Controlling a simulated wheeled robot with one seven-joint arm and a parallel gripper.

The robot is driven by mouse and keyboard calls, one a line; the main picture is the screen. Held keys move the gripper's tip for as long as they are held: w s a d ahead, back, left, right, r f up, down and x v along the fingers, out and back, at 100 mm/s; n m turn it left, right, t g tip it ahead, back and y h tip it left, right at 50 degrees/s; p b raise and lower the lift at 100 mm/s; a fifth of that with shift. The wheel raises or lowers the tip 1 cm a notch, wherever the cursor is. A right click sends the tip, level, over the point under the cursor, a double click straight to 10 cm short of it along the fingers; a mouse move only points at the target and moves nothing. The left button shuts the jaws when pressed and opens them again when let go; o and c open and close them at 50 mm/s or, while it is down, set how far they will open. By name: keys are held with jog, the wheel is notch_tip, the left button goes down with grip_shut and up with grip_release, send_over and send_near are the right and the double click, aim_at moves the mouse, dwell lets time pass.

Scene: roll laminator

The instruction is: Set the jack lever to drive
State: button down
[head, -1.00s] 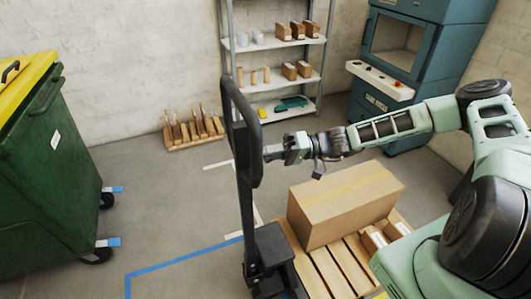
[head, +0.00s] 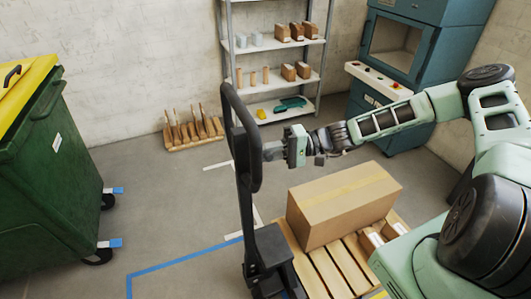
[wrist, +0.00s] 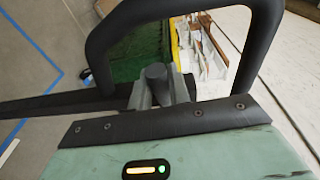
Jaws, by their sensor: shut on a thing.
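The pallet jack's black loop handle (head: 228,112) stands upright on its column (head: 246,215) in the head view. The handle loop also frames the wrist view (wrist: 94,50). My gripper (head: 268,151) reaches in from the right to the handle's lower part. In the wrist view my gripper (wrist: 158,92) is shut on a short dark grey knob, which I take to be the jack lever (wrist: 156,72), at the base of the loop. Its setting cannot be read from here. In the head view the lever is hidden behind the handle and my fingers.
The jack carries a wooden pallet (head: 325,270) with a cardboard box (head: 345,205). A green bin (head: 50,180) with a yellow lid stands at left. A shelf rack (head: 275,80) and a teal machine (head: 405,60) stand behind. Floor between bin and jack is clear.

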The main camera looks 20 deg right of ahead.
jog(key=c, duration=1.3)
grip_release()
jog(key=d+b, duration=0.2)
jog(key=d, duration=0.3)
jog(key=s+d+b, duration=0.1)
jog(key=d+b, duration=0.1)
jog(key=d, duration=0.4)
jog(key=s+d+r+b, duration=0.1)
jog(key=d+b, duration=0.1)
jog(key=d, duration=0.4)
jog(key=shift+s+d, duration=0.15)
jog(key=shift+s, duration=0.1)
